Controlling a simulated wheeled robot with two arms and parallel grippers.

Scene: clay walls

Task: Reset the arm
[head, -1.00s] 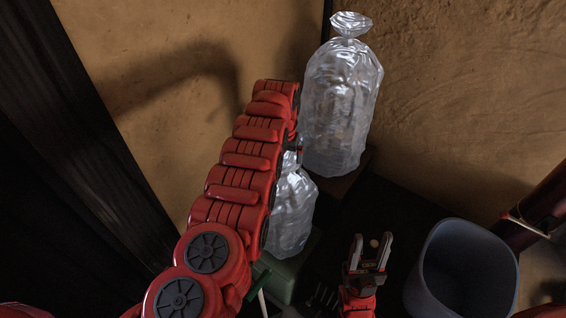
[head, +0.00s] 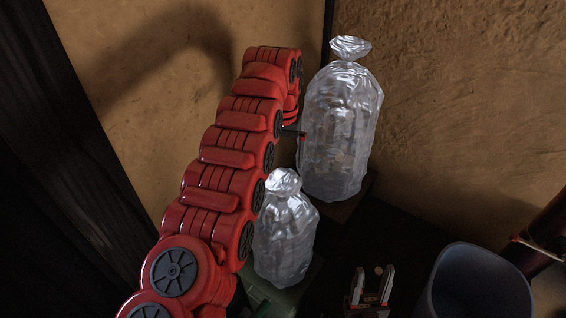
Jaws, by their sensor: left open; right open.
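My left arm (head: 215,165) is red and segmented, rises from the lower left and bends over at the top. Its gripper (head: 301,134) is mostly hidden behind the arm; a dark finger end shows in front of the tall clear bag (head: 340,130). It is open, above the smaller clear bag (head: 286,235), with a visible gap. I cannot tell whether it touches the tall bag. My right gripper (head: 372,286) is open and empty at the bottom, pointing up in the picture, right of the smaller bag.
The smaller bag stands on a green box (head: 262,296); the tall bag stands on a dark block (head: 352,200) by the wall corner. A grey bin (head: 478,280) is at lower right, beside a dark red cylinder (head: 545,235). Clay walls (head: 450,90) close off the back.

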